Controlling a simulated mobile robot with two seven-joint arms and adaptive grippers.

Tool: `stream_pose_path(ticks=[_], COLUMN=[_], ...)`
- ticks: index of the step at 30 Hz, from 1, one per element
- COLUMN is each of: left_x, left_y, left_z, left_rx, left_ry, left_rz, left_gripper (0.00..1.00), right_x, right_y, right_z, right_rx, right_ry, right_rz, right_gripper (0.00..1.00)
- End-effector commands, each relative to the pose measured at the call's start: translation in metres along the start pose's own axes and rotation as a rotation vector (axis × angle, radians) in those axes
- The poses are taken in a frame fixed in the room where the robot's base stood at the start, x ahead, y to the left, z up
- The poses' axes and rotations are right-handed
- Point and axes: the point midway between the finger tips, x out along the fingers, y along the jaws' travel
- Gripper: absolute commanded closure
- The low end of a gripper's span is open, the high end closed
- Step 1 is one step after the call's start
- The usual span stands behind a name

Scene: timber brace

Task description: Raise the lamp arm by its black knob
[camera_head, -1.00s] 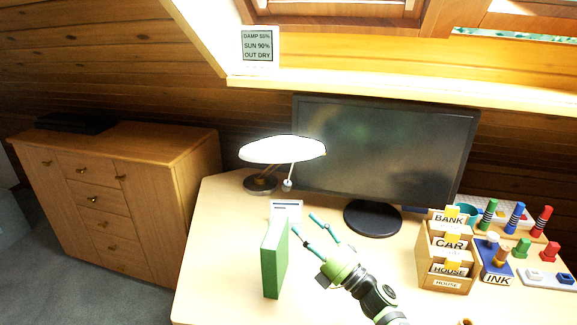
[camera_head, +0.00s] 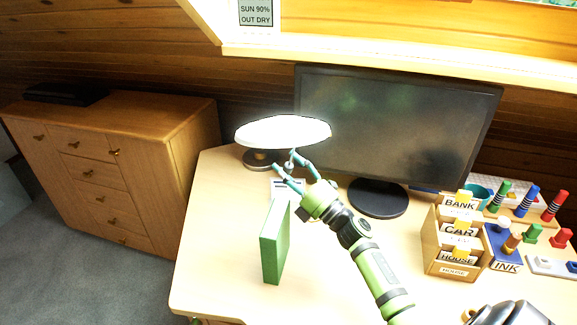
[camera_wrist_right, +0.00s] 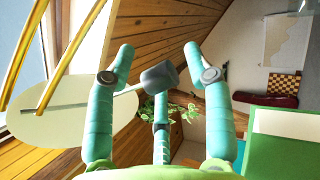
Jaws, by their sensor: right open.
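The desk lamp has a bright white oval shade (camera_head: 283,131) and a dark round base (camera_head: 258,160) on the desk, left of the monitor. My right gripper (camera_head: 284,160) is open just below the shade, with its teal fingers around the lamp's small knob (camera_head: 290,164). In the right wrist view the knob (camera_wrist_right: 160,75) looks dark grey, on the end of a thin rod from the pale shade (camera_wrist_right: 60,115). It sits between the spread fingers, with a gap visible on both sides. Contact with the third finger behind it cannot be told. My left gripper is not in view.
A green upright block (camera_head: 275,242) stands left of my right forearm. The monitor (camera_head: 395,130) is close behind and right of the gripper. A wooden card box (camera_head: 455,250) and colored pegs stand at the right. The desk's front left is clear.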

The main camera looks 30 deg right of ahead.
Motion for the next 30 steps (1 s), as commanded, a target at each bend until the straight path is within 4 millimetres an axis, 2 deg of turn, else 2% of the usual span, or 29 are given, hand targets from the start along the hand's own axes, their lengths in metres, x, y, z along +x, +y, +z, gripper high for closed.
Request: stream_pose_path(ticks=[6,7,10,11,16,19,30], left_x=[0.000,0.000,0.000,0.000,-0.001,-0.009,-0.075], left_y=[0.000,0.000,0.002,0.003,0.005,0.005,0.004], left_z=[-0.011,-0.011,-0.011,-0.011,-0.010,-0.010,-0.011], left_rx=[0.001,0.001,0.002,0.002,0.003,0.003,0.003], left_ry=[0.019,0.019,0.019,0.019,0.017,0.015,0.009], left_rz=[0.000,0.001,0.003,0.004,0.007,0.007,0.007], left_gripper=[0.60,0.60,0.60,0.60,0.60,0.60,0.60], right_x=[0.000,0.000,0.000,0.000,0.001,0.006,0.052], right_y=[-0.001,-0.001,-0.001,-0.001,0.000,0.006,0.041], right_z=[0.000,0.000,0.000,0.000,0.000,0.002,0.020], right_rx=[0.000,0.000,0.000,0.000,0.000,0.003,0.049], right_ry=[0.000,0.000,0.000,0.000,0.000,0.001,0.004], right_rz=[-0.001,-0.001,0.000,0.000,-0.001,-0.009,-0.117], right_gripper=[0.48,0.56,0.96,1.00,1.00,1.00,1.00])
